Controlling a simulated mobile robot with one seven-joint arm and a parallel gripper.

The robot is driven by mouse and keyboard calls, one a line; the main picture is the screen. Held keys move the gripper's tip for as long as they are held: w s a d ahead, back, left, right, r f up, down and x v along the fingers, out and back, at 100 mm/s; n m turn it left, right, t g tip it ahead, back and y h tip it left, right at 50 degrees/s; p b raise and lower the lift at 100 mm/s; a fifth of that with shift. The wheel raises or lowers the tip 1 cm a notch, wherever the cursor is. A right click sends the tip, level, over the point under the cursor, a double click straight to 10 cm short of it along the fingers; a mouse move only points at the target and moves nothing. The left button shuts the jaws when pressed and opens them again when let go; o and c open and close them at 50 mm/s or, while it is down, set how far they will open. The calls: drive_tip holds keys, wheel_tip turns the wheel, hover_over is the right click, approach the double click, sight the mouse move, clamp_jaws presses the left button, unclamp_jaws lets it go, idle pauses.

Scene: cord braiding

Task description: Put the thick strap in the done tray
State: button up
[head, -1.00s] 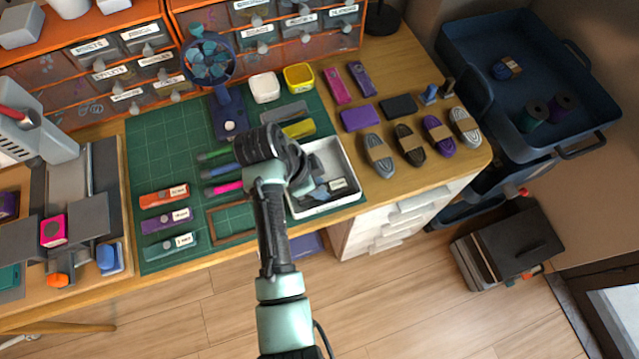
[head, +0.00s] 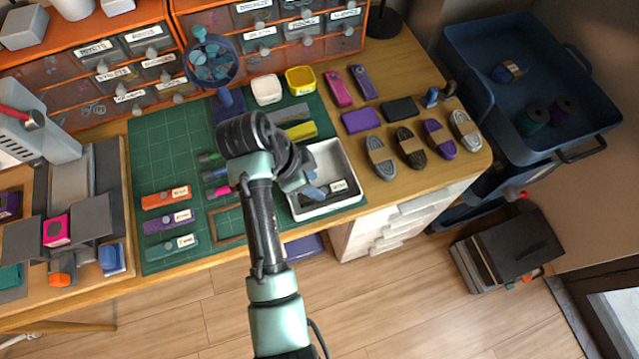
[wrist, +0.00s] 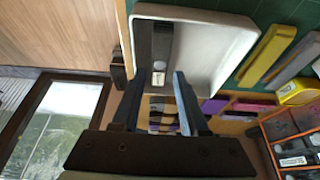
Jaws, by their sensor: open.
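The white tray (head: 357,200) stands at the right front corner of the green cutting mat. A dark grey strap with a pale label (head: 338,187) lies inside it, near one wall; I take it for the thick strap. The wrist view also shows the strap (wrist: 161,48) flat in the tray (wrist: 205,18). My gripper (head: 312,190) is over the left part of the tray, beside the strap. In the wrist view my gripper (wrist: 158,85) has its fingers apart with nothing held between them, and the strap lies beyond the fingertips.
Orange, purple and teal labelled pieces (head: 168,220) lie on the mat's left side. A blue fan-like holder (head: 212,62), a white cup (head: 267,89) and a yellow cup (head: 300,79) stand behind. Several banded cord bundles (head: 410,147) lie right of the tray.

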drive_tip(key=v, duration=0.7)
drive_tip(key=shift+r, duration=0.35)
drive_tip(key=shift+a, duration=0.15)
drive_tip(key=w+r+n+t+y, duration=0.15)
drive_tip(key=w+r+t, duration=0.25)
drive_tip(key=r, duration=0.4)
drive_tip(key=w+d+r+n+t, duration=0.1)
drive_tip(key=w+r+n+t, duration=0.3)
drive_tip(key=r, duration=0.5)
drive_tip(key=w+r+n+t+y, duration=0.1)
drive_tip(key=w+r+t, duration=0.35)
drive_tip(key=r, duration=0.35)
wheel_tip(320, 180, up, 17)
drive_tip(key=s+d+n+t, duration=0.2)
drive_tip(key=s+n+t, duration=0.15)
drive_tip(key=t, duration=0.25)
drive_tip(key=s+r+n+t+y, duration=0.2)
drive_tip(key=s+r+n+t, duration=0.2)
drive_tip(key=s+r+t, duration=0.3)
drive_tip(key=s+r, duration=0.5)
drive_tip(key=r, duration=0.3)
drive_tip(key=shift+d+r, duration=0.25)
drive_tip(key=shift+r, duration=0.05)
